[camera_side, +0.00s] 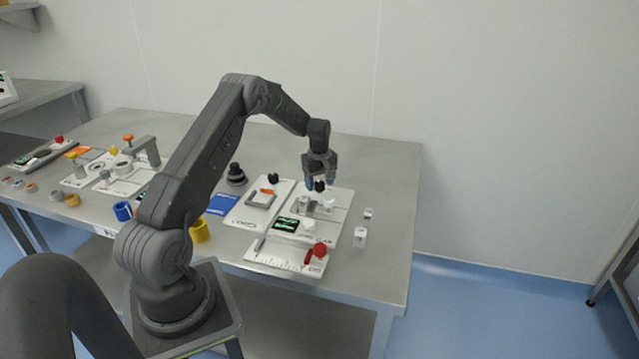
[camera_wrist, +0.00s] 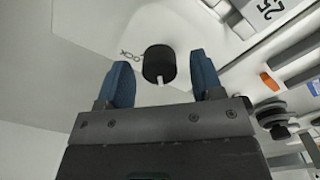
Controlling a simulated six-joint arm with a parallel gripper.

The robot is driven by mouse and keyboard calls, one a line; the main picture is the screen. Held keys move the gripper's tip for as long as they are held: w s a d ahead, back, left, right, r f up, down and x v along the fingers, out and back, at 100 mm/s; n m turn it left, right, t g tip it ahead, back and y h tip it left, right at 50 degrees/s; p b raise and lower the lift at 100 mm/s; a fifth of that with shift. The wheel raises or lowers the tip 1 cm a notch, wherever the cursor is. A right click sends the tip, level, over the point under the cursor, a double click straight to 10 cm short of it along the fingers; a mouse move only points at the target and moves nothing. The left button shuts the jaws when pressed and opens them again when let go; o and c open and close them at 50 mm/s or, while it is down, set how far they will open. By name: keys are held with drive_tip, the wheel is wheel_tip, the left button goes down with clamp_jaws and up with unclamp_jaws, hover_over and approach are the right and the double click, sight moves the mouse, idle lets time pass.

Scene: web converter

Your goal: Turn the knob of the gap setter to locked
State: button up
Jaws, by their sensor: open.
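The knob (camera_wrist: 159,63) of the gap setter is a black cylinder with a white pointer mark at its lower edge in the wrist view. The word LOCK is printed on the pale plate (camera_wrist: 185,24) beside it, to the knob's left, partly hidden. My gripper (camera_wrist: 161,66) is open, its two blue fingers on either side of the knob with a visible gap at each side. In the side view my gripper (camera_side: 321,181) points down over the knob (camera_side: 319,186) on the white-and-grey station (camera_side: 338,225). Whether the fingers reach knob height is unclear.
A neighbouring white panel (camera_side: 240,217) with a black knob and orange part stands to the left. Small clear blocks (camera_side: 360,237) stand to the right. The table's right end is clear.

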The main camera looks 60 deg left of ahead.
drive_tip(key=shift+f, duration=0.25)
drive_tip(key=shift+c, duration=0.3)
drive_tip(key=c, duration=0.9)
drive_tip(key=shift+o, duration=0.2)
